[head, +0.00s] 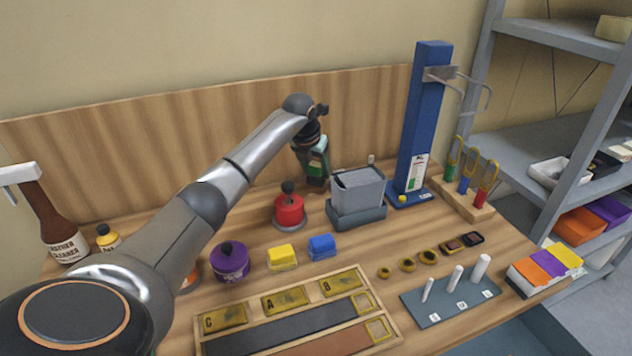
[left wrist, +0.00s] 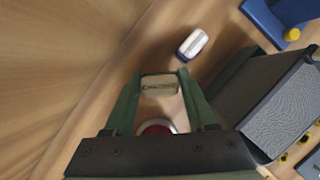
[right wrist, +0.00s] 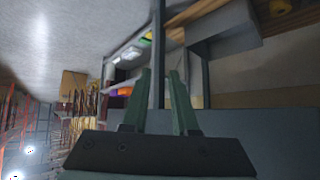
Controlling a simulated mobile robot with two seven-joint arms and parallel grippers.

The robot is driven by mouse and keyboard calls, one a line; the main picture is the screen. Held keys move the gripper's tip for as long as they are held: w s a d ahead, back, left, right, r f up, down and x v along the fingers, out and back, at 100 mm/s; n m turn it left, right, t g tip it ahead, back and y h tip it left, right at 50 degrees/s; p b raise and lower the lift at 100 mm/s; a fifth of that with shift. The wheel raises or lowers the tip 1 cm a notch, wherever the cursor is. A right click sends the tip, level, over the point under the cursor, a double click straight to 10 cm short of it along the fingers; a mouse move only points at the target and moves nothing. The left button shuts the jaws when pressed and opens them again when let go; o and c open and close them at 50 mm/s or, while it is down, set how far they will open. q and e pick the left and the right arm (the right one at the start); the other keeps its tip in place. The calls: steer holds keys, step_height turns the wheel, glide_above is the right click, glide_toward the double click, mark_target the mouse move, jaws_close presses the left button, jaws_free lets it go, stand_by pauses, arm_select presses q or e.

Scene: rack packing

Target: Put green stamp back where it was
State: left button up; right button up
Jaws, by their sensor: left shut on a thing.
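My left gripper (head: 316,176) is above the back of the bench, left of the grey bin. In the left wrist view its fingers are shut on a small block with a pale tan face (left wrist: 160,85), most likely the green stamp; its green sides cannot be told apart from the green fingers. A yellow block (head: 282,257) and a blue block (head: 322,246) stand side by side on the bench, with open wood around them. My right gripper (right wrist: 163,100) shows only in the right wrist view, with an empty gap between its fingers, away from the bench.
A red pot (head: 289,210) stands below and in front of the left gripper. A purple pot (head: 230,262) is left of the yellow block. The grey bin (head: 358,190) and blue post (head: 423,120) are to the right. A lettered tray (head: 395,318) lies in front.

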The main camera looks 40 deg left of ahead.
mark_target(314, 173)
arm_select(q)
steer(key=shift+f, duration=1.9)
steer(key=shift+f, duration=0.15)
steer(key=o, duration=1.1)
steer(key=shift+c, duration=0.2)
steer(key=shift+r, duration=0.4)
steer(key=v, duration=1.1)
steer(key=shift+s+r, duration=0.2)
steer(key=shift+r, duration=0.05)
steer(key=shift+d, duration=0.1)
